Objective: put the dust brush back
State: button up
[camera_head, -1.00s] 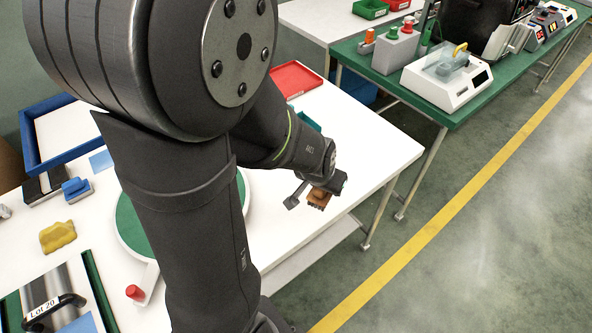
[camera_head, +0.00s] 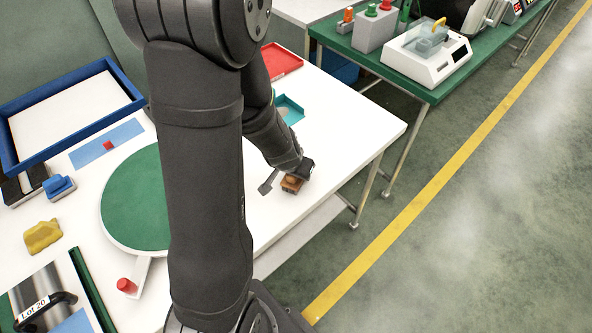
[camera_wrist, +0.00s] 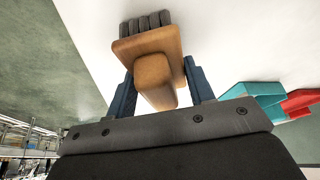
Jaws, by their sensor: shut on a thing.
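The dust brush (camera_head: 291,184) has an orange-brown wooden body and shows near the right front edge of the white table in the head view. In the wrist view the brush (camera_wrist: 155,62) shows its wooden handle between the fingers and dark grey bristles at the far end. My gripper (camera_wrist: 160,88) is shut on the handle, one blue-grey finger on each side. The gripper also shows in the head view (camera_head: 288,175), low over the table's right part. I cannot tell whether the bristles touch the table.
A teal tray (camera_head: 290,108) and a red tray (camera_head: 281,62) lie behind the gripper. A round green turntable (camera_head: 135,200), a blue-rimmed tray (camera_head: 72,78), a yellow lump (camera_head: 42,236) and a blue-handled block (camera_head: 58,187) are to the left. White table around the brush is clear.

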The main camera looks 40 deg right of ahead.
jog(key=shift+f, duration=0.15)
jog(key=o, duration=0.9)
jog(key=shift+o, duration=0.2)
jog(key=shift+r, duration=0.45)
jog(key=v, duration=1.1)
jog(key=shift+a+r, duration=0.2)
jog(key=shift+f, duration=0.1)
jog(key=shift+x, duration=6.1)
jog(key=shift+s, duration=0.1)
